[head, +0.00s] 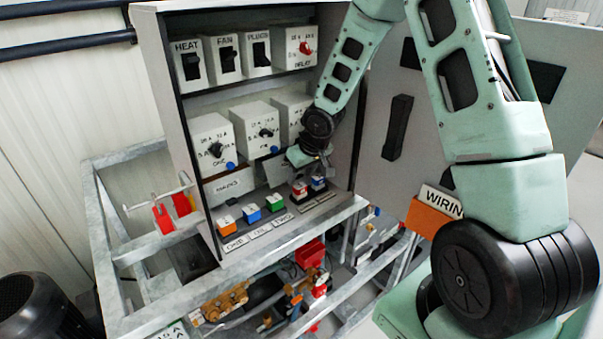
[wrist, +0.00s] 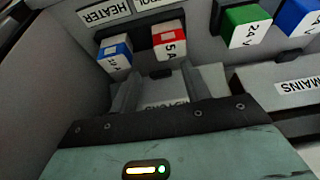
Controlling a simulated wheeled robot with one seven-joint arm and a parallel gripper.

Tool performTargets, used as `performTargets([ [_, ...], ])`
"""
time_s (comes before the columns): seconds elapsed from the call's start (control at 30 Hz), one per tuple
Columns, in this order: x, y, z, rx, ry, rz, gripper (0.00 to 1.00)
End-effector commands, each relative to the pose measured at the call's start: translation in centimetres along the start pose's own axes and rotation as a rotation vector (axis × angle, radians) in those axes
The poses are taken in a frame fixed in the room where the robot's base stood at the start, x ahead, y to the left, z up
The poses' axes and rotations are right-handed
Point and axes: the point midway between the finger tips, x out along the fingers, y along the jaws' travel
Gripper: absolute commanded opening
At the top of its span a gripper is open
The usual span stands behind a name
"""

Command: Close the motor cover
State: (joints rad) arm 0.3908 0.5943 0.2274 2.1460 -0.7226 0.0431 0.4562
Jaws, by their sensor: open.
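The motor cover (wrist: 165,90) is a grey panel labelled MOTORS in the wrist view, seen between my gripper's fingers. A red 5 A fuse (wrist: 169,41) and a blue fuse (wrist: 115,60) stand exposed beside it. In the head view, my gripper (head: 305,160) is inside the cabinet, just above the red fuse (head: 299,190) and its blue neighbour (head: 318,184), and hides the cover. In the wrist view my gripper (wrist: 163,72) is open, with one finger on each side of the label. I cannot tell whether the fingers touch the cover.
The MAINS cover (head: 234,185) is to the left, above orange, blue and green fuses (head: 275,203). Breaker boxes (head: 257,130) and a row of switches (head: 228,55) are above. The cabinet's wall (head: 173,120) bounds the left; its open door (head: 400,130) is at right, behind my arm.

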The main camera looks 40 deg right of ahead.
Motion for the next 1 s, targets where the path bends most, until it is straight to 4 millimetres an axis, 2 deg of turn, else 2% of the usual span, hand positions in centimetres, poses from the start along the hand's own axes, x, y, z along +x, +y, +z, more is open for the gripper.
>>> performTargets([
  [0.17,0.0,0.0,0.0,0.000,0.001,0.000,0.47],
  [0.2,0.0,0.0,0.0,0.000,0.001,0.000,0.45],
  [0.37,0.0,0.0,0.0,0.001,0.000,0.000,0.00],
  [0.67,0.7,0.0,0.1,0.002,0.035,-0.001,0.00],
  [1.0,1.9,-0.1,-0.1,0.001,0.177,-0.001,0.00],
])
